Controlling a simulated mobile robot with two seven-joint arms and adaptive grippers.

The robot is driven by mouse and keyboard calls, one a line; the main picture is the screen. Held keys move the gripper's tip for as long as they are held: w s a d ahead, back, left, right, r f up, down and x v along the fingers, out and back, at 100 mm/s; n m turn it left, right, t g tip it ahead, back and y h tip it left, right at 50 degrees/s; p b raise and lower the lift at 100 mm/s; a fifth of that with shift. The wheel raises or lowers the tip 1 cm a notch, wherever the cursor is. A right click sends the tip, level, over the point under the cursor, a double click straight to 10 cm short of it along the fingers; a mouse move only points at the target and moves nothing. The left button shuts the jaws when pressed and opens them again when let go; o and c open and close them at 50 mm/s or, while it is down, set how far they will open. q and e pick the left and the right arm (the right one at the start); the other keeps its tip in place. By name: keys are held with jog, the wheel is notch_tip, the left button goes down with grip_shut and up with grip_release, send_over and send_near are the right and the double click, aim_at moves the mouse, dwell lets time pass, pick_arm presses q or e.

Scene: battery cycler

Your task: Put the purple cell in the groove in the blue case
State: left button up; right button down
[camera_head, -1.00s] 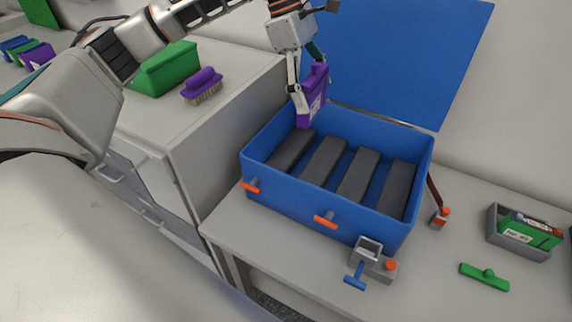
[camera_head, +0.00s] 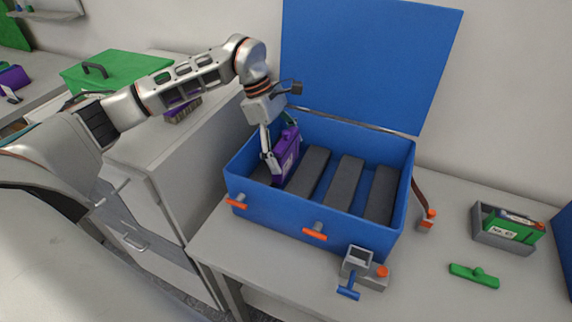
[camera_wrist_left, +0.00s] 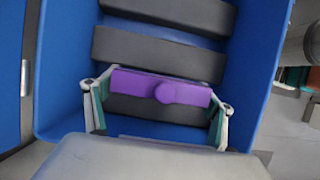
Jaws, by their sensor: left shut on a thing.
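The blue case (camera_head: 268,217) stands open on the table with its lid raised at the back. Inside it are several dark grey padded bars (camera_head: 345,180) with grooves between them. In the left wrist view the cell (camera_wrist_left: 140,84) lies between both fingers, alongside a dark bar (camera_wrist_left: 155,108). My right gripper is not in view.
A grey clamp (camera_head: 365,268) with a blue handle stands before the case. At right are a green brush-like piece (camera_head: 474,275) and a grey tray (camera_head: 490,237) holding a green cell. A grey cabinet (camera_head: 165,190) stands close on the left.

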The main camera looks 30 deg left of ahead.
aim_at(286, 165)
pick_arm(q)
jog(key=shift+f, duration=2.45)
jog(key=shift+f, duration=0.15)
jog(key=o, duration=1.7)
jog(key=shift+f, duration=0.1)
jog(key=v, duration=1.2)
jog(key=shift+s, duration=0.1)
